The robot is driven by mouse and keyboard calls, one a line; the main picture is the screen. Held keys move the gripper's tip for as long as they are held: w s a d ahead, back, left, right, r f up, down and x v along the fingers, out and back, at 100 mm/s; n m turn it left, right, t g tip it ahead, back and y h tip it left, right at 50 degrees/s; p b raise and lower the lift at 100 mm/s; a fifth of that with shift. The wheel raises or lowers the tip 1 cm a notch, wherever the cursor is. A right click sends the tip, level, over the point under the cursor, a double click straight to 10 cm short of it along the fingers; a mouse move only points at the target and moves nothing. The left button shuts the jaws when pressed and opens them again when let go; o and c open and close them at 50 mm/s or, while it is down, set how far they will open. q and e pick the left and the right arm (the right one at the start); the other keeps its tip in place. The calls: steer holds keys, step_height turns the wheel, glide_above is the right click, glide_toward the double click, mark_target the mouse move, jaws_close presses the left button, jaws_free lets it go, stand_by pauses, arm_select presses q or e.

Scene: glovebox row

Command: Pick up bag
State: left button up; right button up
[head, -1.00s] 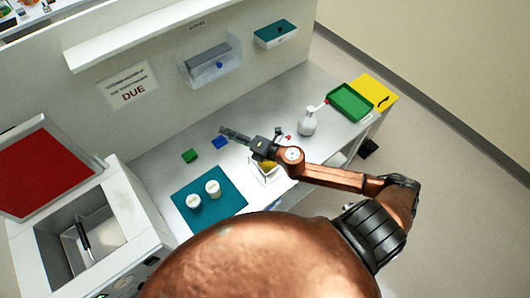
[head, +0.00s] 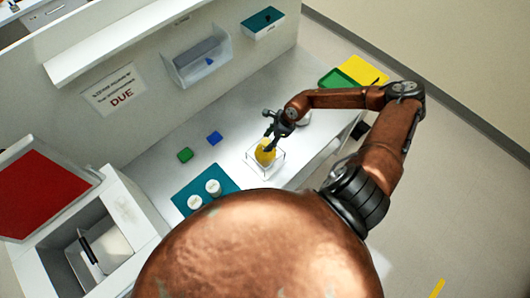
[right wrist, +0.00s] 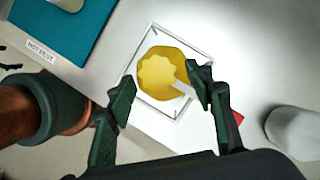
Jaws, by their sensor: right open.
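The bag looks like a yellow round pouch (head: 264,154) with a lighter scalloped top and a pale tag. It sits in a clear square tray (head: 280,168) on the white bench. In the right wrist view the yellow bag (right wrist: 162,75) lies between and beyond the fingertips, inside the clear tray (right wrist: 146,113). My right gripper (head: 268,145) is directly over the bag, fingers pointing down; it also shows in the right wrist view (right wrist: 160,92). It is open with nothing held. I cannot tell whether a fingertip touches the bag. My left gripper is out of view.
Green (head: 185,155) and blue (head: 215,138) blocks lie behind. A white bottle (right wrist: 294,133) stands close on the right. A green tray (head: 333,79) and yellow sheet (head: 363,70) are farther right.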

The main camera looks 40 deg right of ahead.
steer(key=shift+p+x, duration=0.35)
steer(key=shift+x, duration=1.4)
steer(key=shift+c, duration=0.7)
jaws_close()
